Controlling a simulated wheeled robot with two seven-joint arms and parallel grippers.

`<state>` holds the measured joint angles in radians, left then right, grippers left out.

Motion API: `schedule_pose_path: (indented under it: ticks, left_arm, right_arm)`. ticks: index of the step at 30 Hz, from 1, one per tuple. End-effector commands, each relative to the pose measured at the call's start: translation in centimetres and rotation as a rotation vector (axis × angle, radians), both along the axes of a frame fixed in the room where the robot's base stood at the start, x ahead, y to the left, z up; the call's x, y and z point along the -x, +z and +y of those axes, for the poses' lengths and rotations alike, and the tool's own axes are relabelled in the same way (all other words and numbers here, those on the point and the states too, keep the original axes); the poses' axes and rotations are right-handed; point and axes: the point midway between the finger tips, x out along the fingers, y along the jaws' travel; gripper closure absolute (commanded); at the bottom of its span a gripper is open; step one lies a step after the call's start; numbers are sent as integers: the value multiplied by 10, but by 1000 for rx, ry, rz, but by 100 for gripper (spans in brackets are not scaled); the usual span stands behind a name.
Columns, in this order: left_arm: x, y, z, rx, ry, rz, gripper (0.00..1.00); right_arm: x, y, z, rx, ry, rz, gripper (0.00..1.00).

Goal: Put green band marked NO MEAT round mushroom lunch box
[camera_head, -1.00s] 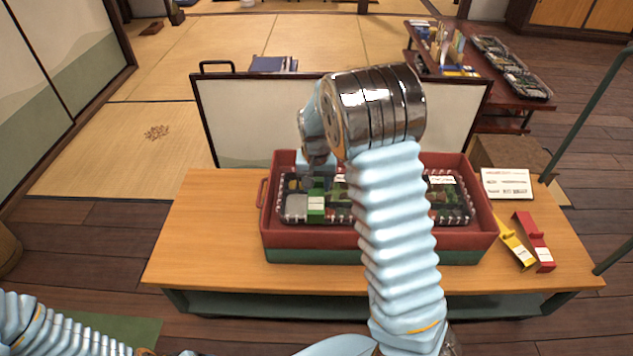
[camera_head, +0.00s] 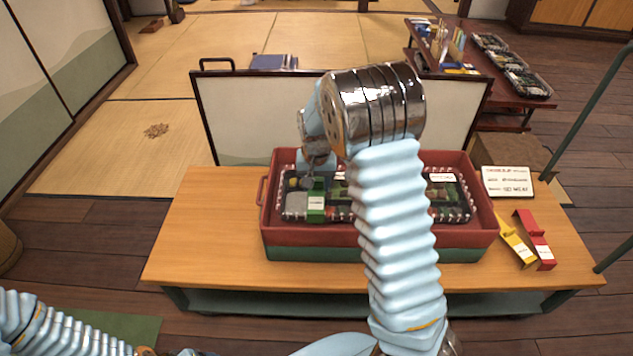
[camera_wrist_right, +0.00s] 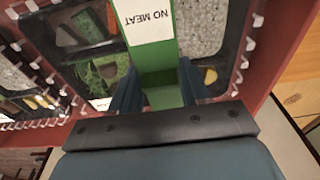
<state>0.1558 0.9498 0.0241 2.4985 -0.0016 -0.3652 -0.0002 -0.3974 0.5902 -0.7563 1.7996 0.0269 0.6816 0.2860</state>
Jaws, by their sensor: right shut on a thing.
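The green band (camera_head: 316,205) shows at the left end of the red crate, and its white NO MEAT label faces up in the right wrist view (camera_wrist_right: 155,60). My right gripper (camera_wrist_right: 158,92) is shut on the band, with a blue finger at each side of it. The band lies over a clear-lidded lunch box (camera_head: 294,205) with pale rice and green and brown food, also in the right wrist view (camera_wrist_right: 88,78). I cannot tell if this food is mushroom, or if the band passes underneath. My left gripper is out of view.
The red crate (camera_head: 370,240) holds other lunch boxes, partly hidden by my right arm. A yellow band (camera_head: 516,243), a red band (camera_head: 536,240) and a white card (camera_head: 507,181) lie at the table's right. A board stands behind the crate. The wooden table's left side (camera_head: 205,230) is clear.

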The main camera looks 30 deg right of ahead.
Motion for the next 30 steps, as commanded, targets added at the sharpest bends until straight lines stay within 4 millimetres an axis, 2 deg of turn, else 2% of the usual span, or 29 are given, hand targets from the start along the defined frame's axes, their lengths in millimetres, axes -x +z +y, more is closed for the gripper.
schedule_pose_path:
  ticks: [27,28,30]
  left_arm:
    - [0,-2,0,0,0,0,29]
    - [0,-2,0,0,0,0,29]
    - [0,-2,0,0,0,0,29]
  right_arm:
    - [1,-7,0,1,0,3,66]
    - [1,-7,0,0,0,4,50]
    - [1,-7,0,0,0,4,39]
